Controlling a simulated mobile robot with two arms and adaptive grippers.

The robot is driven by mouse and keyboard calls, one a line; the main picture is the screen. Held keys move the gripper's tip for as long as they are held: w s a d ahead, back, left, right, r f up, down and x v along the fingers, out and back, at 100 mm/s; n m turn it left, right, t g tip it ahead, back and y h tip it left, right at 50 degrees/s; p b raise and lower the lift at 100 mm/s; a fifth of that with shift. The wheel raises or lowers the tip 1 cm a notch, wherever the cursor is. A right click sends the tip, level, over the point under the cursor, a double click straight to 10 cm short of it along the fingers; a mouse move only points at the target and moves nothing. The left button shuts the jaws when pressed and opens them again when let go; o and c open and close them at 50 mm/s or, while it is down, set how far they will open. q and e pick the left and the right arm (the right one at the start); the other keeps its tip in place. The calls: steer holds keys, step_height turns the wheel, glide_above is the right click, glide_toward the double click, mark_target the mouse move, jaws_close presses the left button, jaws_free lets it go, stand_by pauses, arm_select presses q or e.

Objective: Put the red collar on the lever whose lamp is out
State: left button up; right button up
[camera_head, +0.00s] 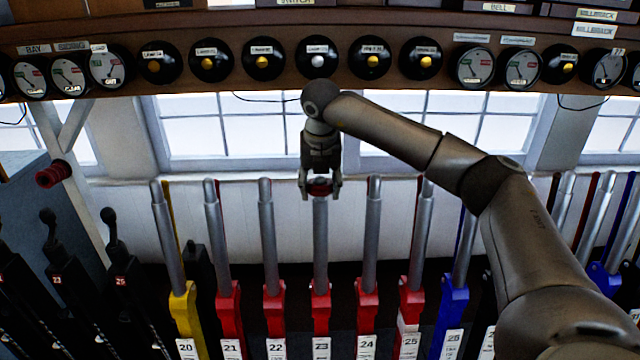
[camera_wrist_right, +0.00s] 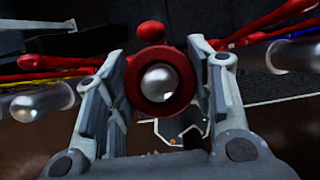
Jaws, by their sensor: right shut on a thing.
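The red collar (camera_head: 320,188) is between the fingers of my right gripper (camera_head: 320,192), which is shut on it at the top of lever 23 (camera_head: 321,240). In the right wrist view, the collar (camera_wrist_right: 160,111) is a ring between the two fingers (camera_wrist_right: 160,100). The lever's rounded silver end (camera_wrist_right: 160,82) shows inside its hole. I cannot tell how far the collar is down around the lever. One round lamp (camera_head: 318,58), above lever 23, is pale grey; its neighbours, such as this lamp (camera_head: 262,58), glow yellow. My left gripper is not in view.
Lever 22 (camera_head: 267,235) and lever 24 (camera_head: 372,235) stand close on either side, with more levers in the row. A red ribbed thing (camera_head: 53,174) sticks out at the left. The instrument shelf (camera_head: 220,27) runs above, with windows behind.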

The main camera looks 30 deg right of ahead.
steer(key=o, duration=1.1)
steer(key=shift+c, duration=0.2)
steer(key=shift+f, duration=0.1)
steer(key=shift+o, duration=0.8)
steer(key=shift+p+v, duration=2.35)
steer(key=shift+v, duration=2.15)
